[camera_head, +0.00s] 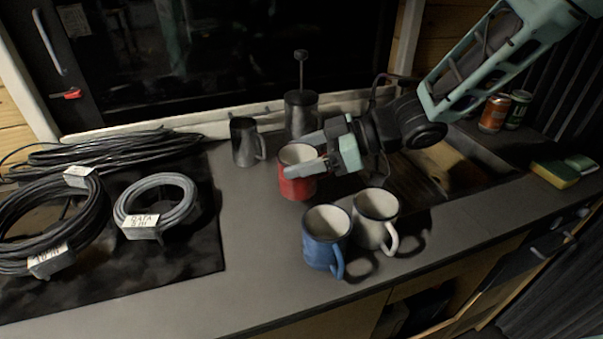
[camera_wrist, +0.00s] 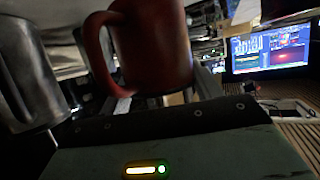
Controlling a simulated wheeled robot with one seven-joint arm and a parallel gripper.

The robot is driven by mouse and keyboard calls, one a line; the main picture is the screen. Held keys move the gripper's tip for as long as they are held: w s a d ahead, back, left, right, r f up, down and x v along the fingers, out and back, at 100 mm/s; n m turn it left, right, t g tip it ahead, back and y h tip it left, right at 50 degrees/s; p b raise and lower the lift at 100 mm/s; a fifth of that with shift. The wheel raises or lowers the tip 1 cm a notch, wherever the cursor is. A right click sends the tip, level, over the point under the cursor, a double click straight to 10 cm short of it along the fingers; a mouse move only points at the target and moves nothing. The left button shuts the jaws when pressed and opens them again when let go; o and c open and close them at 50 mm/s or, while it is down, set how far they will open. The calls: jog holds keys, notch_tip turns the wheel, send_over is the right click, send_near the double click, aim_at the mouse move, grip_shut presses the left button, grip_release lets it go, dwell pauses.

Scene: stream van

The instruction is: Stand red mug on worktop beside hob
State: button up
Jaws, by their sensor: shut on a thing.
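The red mug (camera_head: 292,186) is upright over the worktop (camera_head: 250,268), to the right of the hob (camera_head: 190,268). My gripper (camera_head: 322,158) comes in from the right and is shut on the mug. In the wrist view the red mug (camera_wrist: 150,48) fills the upper middle, with its handle on the left. The mug looks low to the worktop, but I cannot tell whether its base touches. The hob is dark and carries coiled cables.
A blue mug (camera_head: 325,238) and a white mug (camera_head: 374,220) stand in front of the red mug. A dark metal jug (camera_head: 244,142) and a plunger pot (camera_head: 300,114) stand behind it. Coiled cables (camera_head: 155,203) cover the hob. The sink (camera_head: 455,165) lies right.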

jog(key=shift+f, duration=1.75)
jog(key=shift+f, duration=0.15)
jog(key=o, duration=1.2)
jog(key=shift+r, duration=0.2)
jog(key=v, duration=1.2)
jog(key=shift+s, duration=0.1)
